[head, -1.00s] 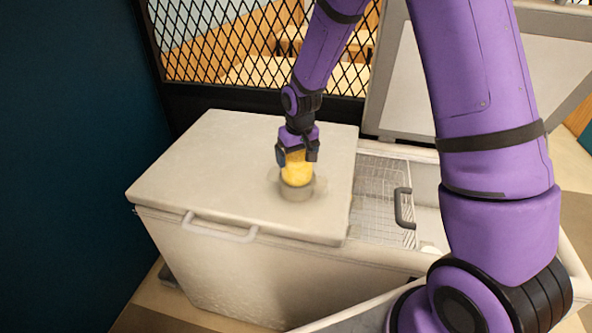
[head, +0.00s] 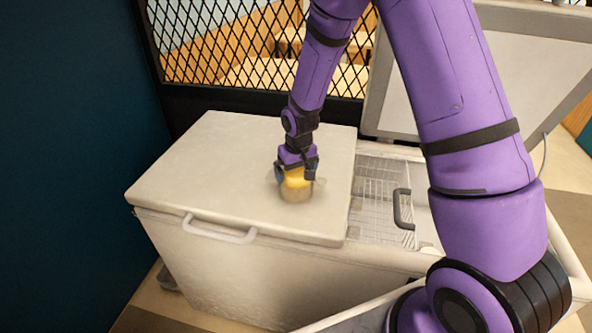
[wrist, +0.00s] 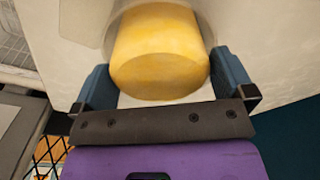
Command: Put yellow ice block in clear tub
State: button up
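The yellow ice block (head: 296,180) is a short round cylinder between the fingers of my gripper (head: 295,173). It fills the gap between the two blue fingers in the wrist view, where the block (wrist: 160,60) and gripper (wrist: 162,75) show close up. The clear tub (head: 294,195) stands on the closed freezer lid, directly under the block. The block's lower part appears to be inside the tub, with its top still showing. Whether the block touches the tub's floor is hidden.
The tub rests on the flat white freezer lid (head: 210,165), with clear room around it. To the right, the open freezer section holds a wire basket (head: 378,200) with a dark handle. A black mesh panel (head: 250,60) stands behind.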

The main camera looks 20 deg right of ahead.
jog(key=s+d+r, duration=0.1)
jog(key=s+r, duration=0.2)
jog(key=r, duration=0.7)
jog(key=s+d+r, duration=0.1)
jog(key=s+r, duration=0.2)
jog(key=r, duration=0.8)
jog(key=s+d+r+t, duration=0.1)
jog(key=s+r, duration=0.3)
jog(key=s, duration=0.4)
jog(key=s+d+r+m+t, duration=0.1)
jog(key=s+d+r, duration=0.1)
jog(key=s+r, duration=0.3)
jog(key=s+d+r+t, duration=0.1)
jog(key=s+r, duration=0.4)
jog(key=s, duration=0.7)
jog(key=shift+d+t, duration=0.4)
jog(key=shift+d, duration=0.05)
